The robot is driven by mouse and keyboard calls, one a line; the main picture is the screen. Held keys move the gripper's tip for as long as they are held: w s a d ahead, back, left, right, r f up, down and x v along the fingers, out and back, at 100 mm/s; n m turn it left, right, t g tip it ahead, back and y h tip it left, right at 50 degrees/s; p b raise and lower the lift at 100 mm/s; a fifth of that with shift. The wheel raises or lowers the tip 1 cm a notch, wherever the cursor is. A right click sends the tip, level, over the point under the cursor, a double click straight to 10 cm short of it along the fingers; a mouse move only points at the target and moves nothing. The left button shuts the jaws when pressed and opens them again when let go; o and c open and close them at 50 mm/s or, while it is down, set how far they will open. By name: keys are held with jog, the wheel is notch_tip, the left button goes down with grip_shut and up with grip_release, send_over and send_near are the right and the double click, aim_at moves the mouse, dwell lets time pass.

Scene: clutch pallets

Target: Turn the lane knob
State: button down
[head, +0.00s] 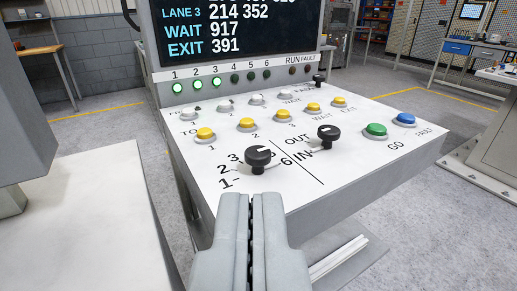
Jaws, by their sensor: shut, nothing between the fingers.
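The lane knob (259,158) is a black knob on the sloping white panel, with numbers such as 1, 2, 3 and 6 printed around it. A pale mark shows on its top; I cannot tell exactly which number it points at. My gripper (251,199) is shut and empty at the bottom middle. In the picture its fingertips are just below the knob, and they look apart from it. A second black knob (329,134), between OUT and IN, stands to the right of the lane knob.
Yellow buttons (247,124) and white buttons (225,106) stand in rows behind the knobs. A green button (376,130) and a blue button (405,120) are at right. The display (240,30) reads LANE 3, WAIT 917, EXIT 391. Lamps 1 to 3 (197,85) glow green.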

jog(key=c, duration=2.2)
grip_release()
jog(key=c, duration=1.8)
grip_release()
jog(key=o, duration=0.4)
jog(key=shift+w+r, duration=0.2)
jog(key=shift+w, duration=0.15)
jog(key=shift+c, duration=0.2)
jog(key=o, duration=0.5)
jog(key=w+r+m+g, duration=0.1)
jog(key=w+m+g, duration=0.1)
jog(key=w, duration=0.2)
jog(key=w+r+m+g, duration=0.2)
jog(key=w+m+g, duration=0.1)
jog(key=w, duration=0.1)
jog(key=w+r+m+g, duration=0.1)
jog(key=w+m+g, duration=0.1)
jog(key=w+g, duration=0.1)
jog(key=shift+w+d+r+m, duration=0.1)
jog(key=shift+w+r+m, duration=0.15)
jog(key=shift+w+m, duration=0.25)
notch_tip(320, 180, up, 4)
jog(key=f+m+g, duration=0.1)
jog(key=m+g, duration=0.8)
send_over(258, 151)
notch_tip(258, 151, down, 17)
jog(key=shift+r, duration=0.1)
jog(key=c, duration=1)
